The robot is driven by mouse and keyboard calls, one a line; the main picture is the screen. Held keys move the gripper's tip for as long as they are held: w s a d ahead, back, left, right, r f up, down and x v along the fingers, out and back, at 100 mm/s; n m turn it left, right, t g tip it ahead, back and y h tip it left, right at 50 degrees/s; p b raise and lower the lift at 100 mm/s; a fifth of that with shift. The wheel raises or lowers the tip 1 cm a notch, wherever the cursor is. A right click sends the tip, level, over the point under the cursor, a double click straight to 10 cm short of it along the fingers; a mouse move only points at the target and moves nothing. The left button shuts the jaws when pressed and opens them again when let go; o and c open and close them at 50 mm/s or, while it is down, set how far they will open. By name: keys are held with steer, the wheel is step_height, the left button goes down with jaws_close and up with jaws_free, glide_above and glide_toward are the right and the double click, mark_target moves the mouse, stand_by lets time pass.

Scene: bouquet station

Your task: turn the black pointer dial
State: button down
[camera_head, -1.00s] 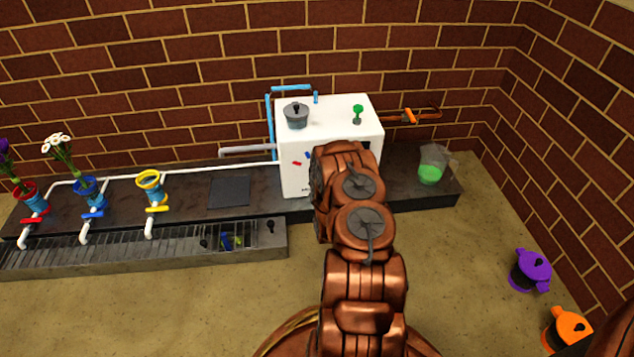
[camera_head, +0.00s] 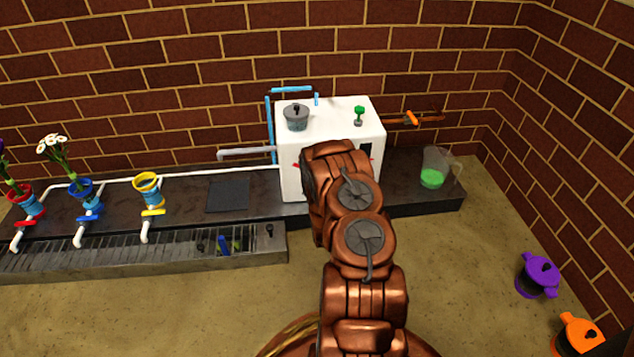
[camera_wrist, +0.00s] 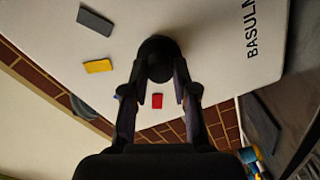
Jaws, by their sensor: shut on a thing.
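The black pointer dial (camera_wrist: 158,48) is a dark round knob on the face of the white box (camera_wrist: 215,50), seen in the wrist view. My gripper (camera_wrist: 160,72) is shut on it, with one finger on each side. The knob's pointer mark cannot be made out. In the head view the white box (camera_head: 348,118) stands on the dark counter, and my copper arm hides part of its front, the dial and my gripper.
Grey (camera_wrist: 95,22), yellow (camera_wrist: 98,66) and red (camera_wrist: 157,100) marks surround the dial. A grey pot (camera_head: 297,118) and a green-topped piece (camera_head: 359,115) stand on the box. A jug with green liquid (camera_head: 432,178) stands to the right. Flower pots and taps line the left.

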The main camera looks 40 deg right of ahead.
stand_by(0.4)
steer(key=c, duration=0.9)
jaws_free()
steer(key=shift+s+a, duration=0.1)
steer(key=v, duration=0.7)
steer(key=shift+s, duration=0.15)
